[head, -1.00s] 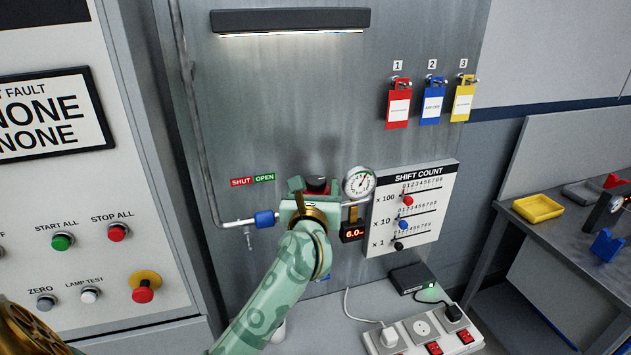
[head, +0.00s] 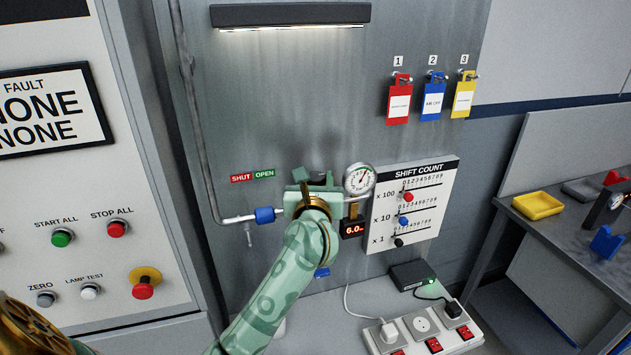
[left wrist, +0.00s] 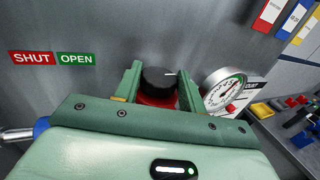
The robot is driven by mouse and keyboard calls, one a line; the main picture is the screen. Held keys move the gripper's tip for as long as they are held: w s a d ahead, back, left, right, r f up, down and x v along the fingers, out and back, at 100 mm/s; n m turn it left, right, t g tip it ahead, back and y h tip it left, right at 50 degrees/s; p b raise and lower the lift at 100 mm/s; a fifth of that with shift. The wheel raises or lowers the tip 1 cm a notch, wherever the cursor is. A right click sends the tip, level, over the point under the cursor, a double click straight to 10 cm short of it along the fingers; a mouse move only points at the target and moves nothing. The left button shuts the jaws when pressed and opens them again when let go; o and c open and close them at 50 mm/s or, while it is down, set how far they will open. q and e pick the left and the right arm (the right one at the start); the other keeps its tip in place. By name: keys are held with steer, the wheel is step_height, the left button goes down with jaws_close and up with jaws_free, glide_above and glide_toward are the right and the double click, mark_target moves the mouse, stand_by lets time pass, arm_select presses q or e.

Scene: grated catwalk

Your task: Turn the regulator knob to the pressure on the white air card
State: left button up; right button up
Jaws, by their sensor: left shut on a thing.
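The regulator knob (left wrist: 158,77) is black with a white mark and a red part below it. It shows in the left wrist view between the two fingers of my left gripper (left wrist: 158,82), which is shut on it. In the head view my left gripper (head: 317,178) covers most of the knob. The round pressure gauge (head: 359,180) is just right of the gripper. The readout (head: 352,229) below it shows about 6.0. I cannot pick out a white air card for certain. My right gripper is not in view.
A blue pipe valve (head: 264,215) is left of my gripper, under the SHUT/OPEN label (head: 252,176). The SHIFT COUNT board (head: 425,172) is close on the right. Red (head: 399,102), blue (head: 433,102) and yellow (head: 464,100) tags hang above it. A power strip (head: 422,325) lies below.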

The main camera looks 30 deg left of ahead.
arm_select(q)
steer(key=n+g+y+b, duration=0.1)
steer(key=n+y, duration=0.1)
steer(key=shift+w+d+f+g+y+b, duration=0.1)
steer(key=shift+d+f+g+y+b, duration=0.1)
steer(key=shift+g+y+b, duration=0.15)
steer(key=n+g+y+b, duration=0.1)
steer(key=g, duration=0.1)
steer(key=n+g+y+b, duration=0.1)
steer(key=n+y+b, duration=0.1)
steer(key=n+g+y+b, duration=0.1)
steer(key=g+b, duration=0.1)
steer(key=shift+w+d+f+n+g, duration=0.1)
steer(key=shift+w+d+n+g, duration=0.1)
steer(key=shift+w+n+g, duration=0.15)
steer(key=shift+r+n+g+y+b, duration=0.2)
steer(key=shift+n+g+y+b, duration=0.75)
steer(key=shift+g+b, duration=0.55)
steer(key=o, duration=0.9)
steer(key=shift+o, duration=0.3)
steer(key=shift+s+r, duration=0.15)
steer(key=shift+s, duration=0.1)
steer(key=shift+w, duration=0.1)
